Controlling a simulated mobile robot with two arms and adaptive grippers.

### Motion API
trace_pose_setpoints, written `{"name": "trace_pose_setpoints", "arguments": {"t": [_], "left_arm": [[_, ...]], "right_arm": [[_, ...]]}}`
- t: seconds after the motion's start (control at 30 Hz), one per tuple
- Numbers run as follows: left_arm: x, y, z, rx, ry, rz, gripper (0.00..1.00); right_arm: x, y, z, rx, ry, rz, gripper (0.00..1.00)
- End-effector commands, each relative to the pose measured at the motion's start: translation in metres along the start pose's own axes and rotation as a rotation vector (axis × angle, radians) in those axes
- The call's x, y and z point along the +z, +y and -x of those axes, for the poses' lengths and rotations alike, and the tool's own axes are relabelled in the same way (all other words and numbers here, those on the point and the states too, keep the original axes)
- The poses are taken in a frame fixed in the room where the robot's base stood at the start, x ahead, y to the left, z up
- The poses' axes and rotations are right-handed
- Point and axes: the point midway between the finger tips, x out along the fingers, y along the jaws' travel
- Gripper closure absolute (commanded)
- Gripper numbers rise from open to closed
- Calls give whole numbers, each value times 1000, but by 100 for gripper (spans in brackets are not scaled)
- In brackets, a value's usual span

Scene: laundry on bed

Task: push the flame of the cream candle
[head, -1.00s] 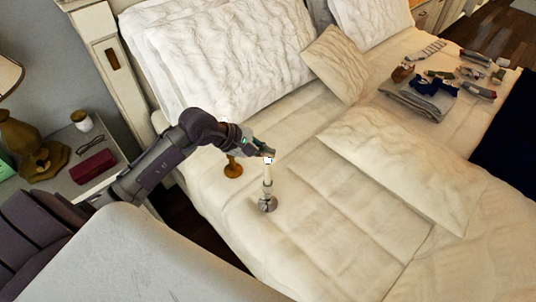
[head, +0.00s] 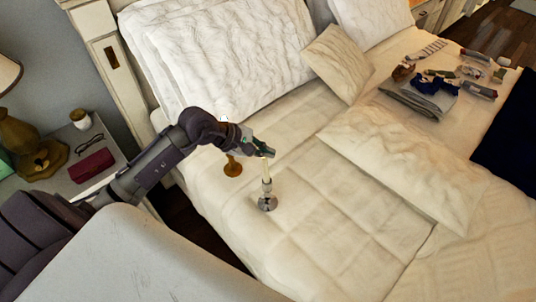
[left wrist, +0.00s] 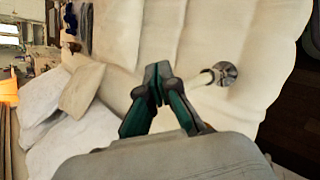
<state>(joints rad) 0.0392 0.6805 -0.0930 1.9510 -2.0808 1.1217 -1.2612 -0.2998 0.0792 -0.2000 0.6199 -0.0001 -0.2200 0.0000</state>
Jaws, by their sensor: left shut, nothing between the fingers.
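The cream candle (head: 267,185) stands upright in a silver holder (head: 267,203) on the bed. My left gripper (head: 270,153) is shut and empty, with its fingertips at the candle's top. No glow shows at the candle's top, though the fingers partly hide it. In the left wrist view the shut fingertips (left wrist: 157,76) are left of the candle (left wrist: 206,78) and its round holder base (left wrist: 227,73). A brass-coloured holder (head: 233,168) stands behind my left wrist, which hides its upper part. My right gripper is not in view.
Large pillows (head: 225,55) lie at the bed's head. A long cushion (head: 405,165) lies right of the candle, with bare quilt (head: 330,225) between. Folded clothes (head: 430,90) lie farther back. A nightstand (head: 75,145) with a lamp and red case is left.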

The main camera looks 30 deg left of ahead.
Motion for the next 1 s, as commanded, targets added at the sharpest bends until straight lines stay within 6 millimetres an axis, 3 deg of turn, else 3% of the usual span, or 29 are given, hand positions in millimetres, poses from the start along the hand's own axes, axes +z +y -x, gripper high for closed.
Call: {"name": "trace_pose_setpoints", "arguments": {"t": [1.0], "left_arm": [[5,5,6,1,-1,0,100]], "right_arm": [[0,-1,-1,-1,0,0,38]]}}
